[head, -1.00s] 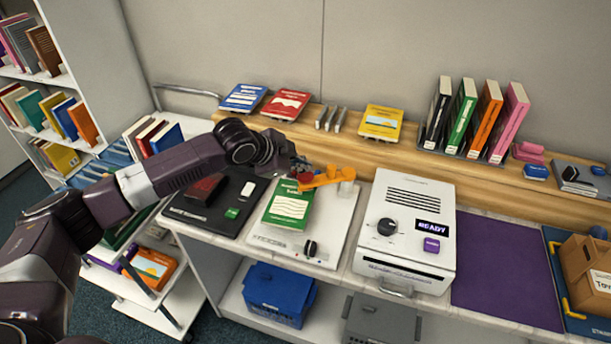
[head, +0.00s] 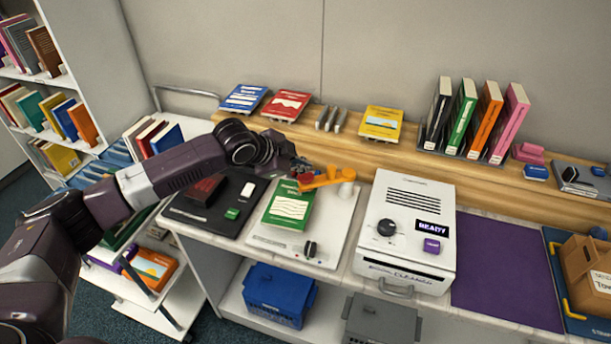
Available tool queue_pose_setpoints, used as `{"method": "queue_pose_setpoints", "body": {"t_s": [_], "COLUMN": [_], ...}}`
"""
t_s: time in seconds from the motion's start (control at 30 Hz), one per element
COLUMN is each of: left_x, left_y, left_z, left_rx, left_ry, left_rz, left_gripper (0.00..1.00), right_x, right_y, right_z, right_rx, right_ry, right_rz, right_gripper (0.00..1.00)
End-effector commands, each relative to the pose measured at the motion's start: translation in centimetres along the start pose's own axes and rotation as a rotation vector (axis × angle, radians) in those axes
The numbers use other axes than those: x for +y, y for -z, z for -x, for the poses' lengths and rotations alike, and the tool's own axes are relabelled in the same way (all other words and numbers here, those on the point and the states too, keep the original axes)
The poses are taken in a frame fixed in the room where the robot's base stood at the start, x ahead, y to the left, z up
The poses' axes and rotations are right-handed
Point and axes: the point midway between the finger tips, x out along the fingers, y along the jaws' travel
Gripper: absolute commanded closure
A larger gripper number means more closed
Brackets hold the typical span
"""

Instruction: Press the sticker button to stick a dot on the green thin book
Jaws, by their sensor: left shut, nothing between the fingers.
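The green thin book (head: 288,206) lies flat on a white board-like device (head: 335,222) with a dark knob at its front. An orange arm (head: 325,179) on a pale post (head: 347,189) reaches over the book's far edge. A small red part, possibly the sticker button (head: 304,176), shows at the orange arm's left end, partly hidden by my gripper. My left gripper (head: 303,170) is shut and empty, at or just above this red part; I cannot tell whether they touch. No dot is clearly visible on the book. My right gripper is not in view.
A black pad (head: 210,222) lies left of the board. A white machine reading READY (head: 420,215) stands right of it, then a purple mat (head: 505,270). Books stand or lie on the wooden ledge (head: 375,146) behind. Blue and grey boxes sit on the shelf below.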

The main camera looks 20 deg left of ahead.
Motion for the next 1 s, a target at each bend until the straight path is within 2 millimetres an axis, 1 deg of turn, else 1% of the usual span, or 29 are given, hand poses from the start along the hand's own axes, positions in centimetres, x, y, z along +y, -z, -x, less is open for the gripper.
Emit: {"method": "queue_pose_setpoints", "body": {"t_s": [0.3, 1.0], "left_x": [0.37, 0.64], "left_y": [-0.42, -0.63], "left_z": [-0.52, -0.85], "left_rx": [-0.001, 0.000], "left_ry": [0.000, 0.000], "left_rz": [0.000, 0.000], "left_gripper": [1.00, 1.00], "right_x": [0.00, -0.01], "right_y": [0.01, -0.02], "right_z": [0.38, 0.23], "right_rx": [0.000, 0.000], "right_ry": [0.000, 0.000], "right_rz": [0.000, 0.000], "right_gripper": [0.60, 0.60]}}
